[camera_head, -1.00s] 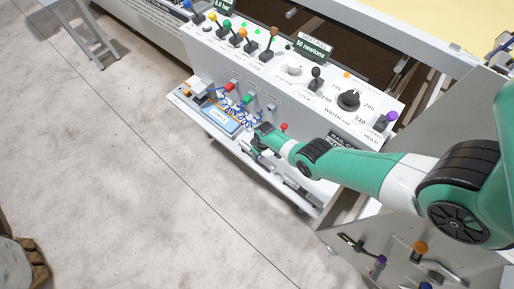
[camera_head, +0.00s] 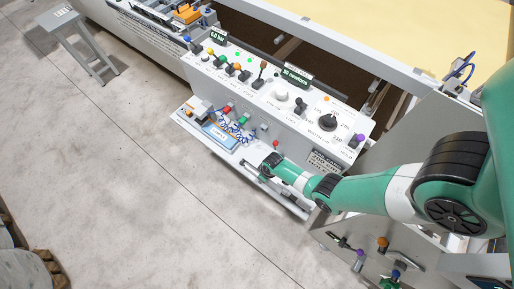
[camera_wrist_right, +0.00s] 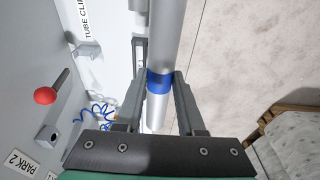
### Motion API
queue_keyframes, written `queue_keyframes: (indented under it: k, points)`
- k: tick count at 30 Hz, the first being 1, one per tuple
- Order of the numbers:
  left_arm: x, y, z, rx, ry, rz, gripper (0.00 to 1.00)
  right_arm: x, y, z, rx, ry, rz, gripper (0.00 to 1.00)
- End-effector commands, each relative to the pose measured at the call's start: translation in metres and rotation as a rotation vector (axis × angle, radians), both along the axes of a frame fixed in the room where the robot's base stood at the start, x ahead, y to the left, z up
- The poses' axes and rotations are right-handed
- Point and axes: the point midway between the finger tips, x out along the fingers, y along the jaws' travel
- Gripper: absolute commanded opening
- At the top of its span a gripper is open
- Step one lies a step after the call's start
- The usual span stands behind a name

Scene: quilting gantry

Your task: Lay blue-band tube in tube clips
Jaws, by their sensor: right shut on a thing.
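The blue-band tube (camera_wrist_right: 158,84) is a grey-silver cylinder with a blue ring near its lower end in the right wrist view. My right gripper (camera_wrist_right: 160,80) is shut on it, one finger on each side near the blue band. The tube's far end runs out of the top of that view. A grey tube clip (camera_wrist_right: 88,50) stands on the white panel to the left, beside a "TUBE CLIP" label, apart from the tube. In the head view my right gripper (camera_head: 268,166) is over the front shelf, where the tube is too small to make out clearly. My left gripper is not in view.
A red knob (camera_wrist_right: 45,95) sticks out of the panel near a "PARK 2" label. In the head view the console (camera_head: 290,100) carries several levers and a dial. A blue tray (camera_head: 220,136) and coiled blue cords lie on the shelf's left. The floor (camera_head: 150,200) in front is clear.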

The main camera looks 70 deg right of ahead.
Motion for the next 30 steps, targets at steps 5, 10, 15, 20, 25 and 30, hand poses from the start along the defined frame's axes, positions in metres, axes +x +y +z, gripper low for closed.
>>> queue_keyframes:
  k: [5, 10, 15, 20, 25, 30]
  points:
    - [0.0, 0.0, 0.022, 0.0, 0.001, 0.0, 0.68, -0.021, 0.021, 0.015, -0.001, -0.001, 0.002, 0.0]
    - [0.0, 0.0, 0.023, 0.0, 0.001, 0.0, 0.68, -0.027, 0.026, 0.016, -0.001, -0.002, -0.001, 0.0]
    - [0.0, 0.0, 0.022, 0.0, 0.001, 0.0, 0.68, -0.027, 0.027, 0.015, -0.023, 0.006, 0.002, 0.0]
    - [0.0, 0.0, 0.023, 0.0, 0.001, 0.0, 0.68, -0.028, 0.017, 0.016, -0.11, 0.035, 0.012, 0.0]
    - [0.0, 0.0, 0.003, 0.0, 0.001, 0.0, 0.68, -0.037, -0.03, 0.004, -0.214, 0.062, 0.057, 0.0]
    - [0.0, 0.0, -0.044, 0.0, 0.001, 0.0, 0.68, -0.052, -0.09, -0.024, -0.313, 0.09, 0.069, 0.0]
